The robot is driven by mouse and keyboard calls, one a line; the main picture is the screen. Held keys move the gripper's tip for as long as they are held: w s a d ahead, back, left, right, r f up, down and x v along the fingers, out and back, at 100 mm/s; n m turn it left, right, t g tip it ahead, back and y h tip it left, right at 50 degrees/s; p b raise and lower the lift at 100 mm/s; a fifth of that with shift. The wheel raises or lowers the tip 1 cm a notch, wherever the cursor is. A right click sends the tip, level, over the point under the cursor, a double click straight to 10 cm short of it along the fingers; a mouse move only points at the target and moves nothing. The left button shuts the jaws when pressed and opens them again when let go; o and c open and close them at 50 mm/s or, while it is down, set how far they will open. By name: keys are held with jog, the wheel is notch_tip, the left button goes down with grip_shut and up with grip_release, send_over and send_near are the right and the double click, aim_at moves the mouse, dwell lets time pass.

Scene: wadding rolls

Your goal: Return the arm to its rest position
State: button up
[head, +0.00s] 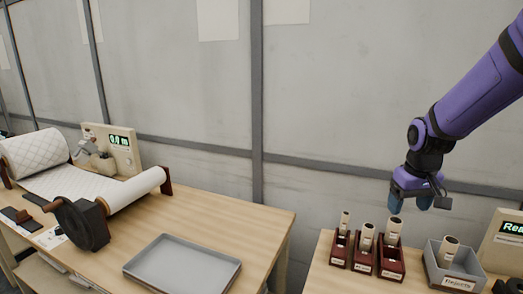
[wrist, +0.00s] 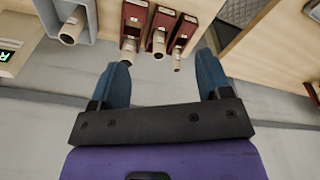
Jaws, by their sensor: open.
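My arm (head: 478,92) is purple and reaches in from the upper right of the head view. My gripper (head: 410,203) hangs from it above the back of the right table, near the wall, with blue fingertips. In the wrist view my gripper (wrist: 161,88) is open, its two blue fingers wide apart with nothing between them. The small dark red boxes and their rolls lie beyond the fingertips in the wrist view, and none is seen touching the fingers.
Dark red boxes (head: 362,262) holding pale rolls stand on the right table, beside a grey labelled bin (head: 433,264) with one roll. A display box (head: 504,240) stands at far right. The left table holds a grey tray (head: 150,273) and a quilted roll (head: 35,152). A gap separates the tables.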

jog(key=s+a+r+t, duration=0.1)
jog(key=s+r, duration=0.3)
jog(key=s, duration=0.3)
jog(key=s+a+r+t, duration=0.1)
jog(key=s+a+r, duration=0.1)
jog(key=s+r, duration=0.3)
jog(key=s+a+r+m+t, duration=0.1)
jog(key=s+r, duration=0.3)
jog(key=s, duration=0.7)
jog(key=shift+a+r+t, duration=0.4)
jog(key=shift+a, duration=0.05)
jog(key=shift+s, duration=0.1)
